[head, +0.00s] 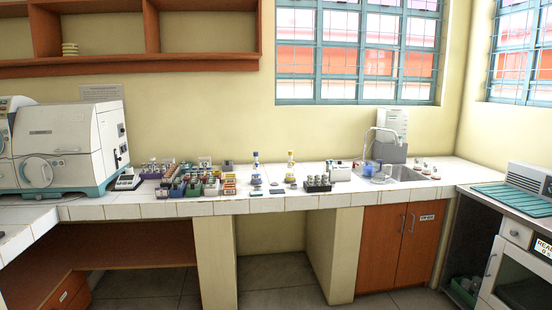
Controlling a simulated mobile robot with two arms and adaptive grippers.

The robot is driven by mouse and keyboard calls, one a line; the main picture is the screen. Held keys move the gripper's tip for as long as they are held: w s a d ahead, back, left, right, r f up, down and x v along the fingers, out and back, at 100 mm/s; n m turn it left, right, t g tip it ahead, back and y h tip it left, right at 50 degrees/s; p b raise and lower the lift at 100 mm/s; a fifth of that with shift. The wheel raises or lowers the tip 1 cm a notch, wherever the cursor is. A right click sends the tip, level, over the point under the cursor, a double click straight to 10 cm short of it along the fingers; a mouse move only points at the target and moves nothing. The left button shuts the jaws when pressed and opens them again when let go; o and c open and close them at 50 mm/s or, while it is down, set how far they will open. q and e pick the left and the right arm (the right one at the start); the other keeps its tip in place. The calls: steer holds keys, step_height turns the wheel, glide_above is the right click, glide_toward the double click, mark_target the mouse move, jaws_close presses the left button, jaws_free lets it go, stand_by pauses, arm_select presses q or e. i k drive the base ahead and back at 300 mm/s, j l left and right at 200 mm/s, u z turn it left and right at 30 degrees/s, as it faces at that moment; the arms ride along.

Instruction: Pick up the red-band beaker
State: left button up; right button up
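I cannot pick out the red-band beaker for certain at this size. Several small vessels with reddish parts (426,170) stand on the counter just right of the sink; whether one is a beaker with a red band is too small to tell. Neither of my grippers shows in the head view.
A tiled counter (290,203) runs along the wall. Racks and bottles (190,185) crowd its middle left, beside a large white machine (60,145). A black rack (318,184) stands left of the sink (405,174). Another bench (512,200) is at right. Open floor lies in front.

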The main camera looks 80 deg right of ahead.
mark_target(427, 167)
steer(key=l+z, duration=0.1)
steer(key=z, duration=0.35)
steer(key=l+z, duration=0.1)
steer(key=z, duration=0.35)
steer(key=l+z, duration=0.1)
steer(key=z, duration=0.35)
steer(key=l+z, duration=0.15)
steer(key=z, duration=0.35)
steer(key=i+l+z, duration=0.15)
steer(key=l+z, duration=0.25)
steer(key=i+l+z, duration=0.25)
steer(key=l+z, duration=0.15)
steer(key=i+l+z, duration=0.25)
steer(key=l+z, duration=0.15)
steer(key=i+l+z, duration=0.25)
steer(key=z, duration=0.15)
steer(key=i+l, duration=0.2)
steer(key=i, duration=0.25)
steer(key=i+l+z, duration=0.1)
steer(key=i, duration=0.35)
steer(key=i+l, duration=0.3)
steer(key=i, duration=0.15)
